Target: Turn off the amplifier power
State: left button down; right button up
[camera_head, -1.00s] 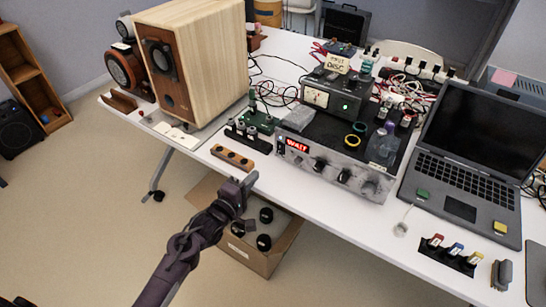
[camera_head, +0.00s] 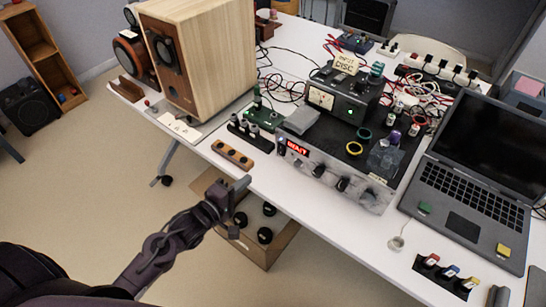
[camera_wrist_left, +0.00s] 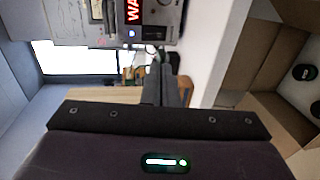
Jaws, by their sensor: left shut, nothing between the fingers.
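The amplifier (camera_head: 335,170) is a silver-fronted box with a black top on the white table. Its front panel has several dark knobs and a small display reading "WAIT" in red (camera_head: 297,148). In the left wrist view the amplifier front (camera_wrist_left: 155,18) shows sideways at the top, with a small blue-white light near the display. My left gripper (camera_head: 241,184) is shut and empty, just off the table's front edge, left of and below the amplifier panel, and apart from it. The fingers also show in the left wrist view (camera_wrist_left: 166,85). My right gripper is not in view.
A wooden speaker (camera_head: 210,55) stands on the table at left. A wooden block with dark holes (camera_head: 232,154) lies near the front edge. A laptop (camera_head: 475,170) is at right. An open cardboard box (camera_head: 285,240) sits on the floor under my left gripper.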

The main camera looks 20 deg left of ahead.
aim_at(279, 153)
pick_arm(q)
jog(key=x, duration=1.3)
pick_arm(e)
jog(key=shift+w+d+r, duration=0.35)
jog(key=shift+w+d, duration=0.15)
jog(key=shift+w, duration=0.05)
pick_arm(q)
jog(key=shift+w+f, duration=0.1)
jog(key=shift+f, duration=0.05)
jog(key=shift+w+d+f+t+b, duration=0.1)
jog(key=shift+w+f+t+b, duration=0.15)
jog(key=shift+t+b, duration=0.65)
jog(key=shift+s+r, duration=0.1)
jog(key=shift+r, duration=0.3)
jog(key=shift+f, duration=0.25)
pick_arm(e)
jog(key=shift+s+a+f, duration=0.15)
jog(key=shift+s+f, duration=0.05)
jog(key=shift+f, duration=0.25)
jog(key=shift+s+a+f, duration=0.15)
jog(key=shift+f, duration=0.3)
pick_arm(q)
jog(key=shift+g, duration=0.3)
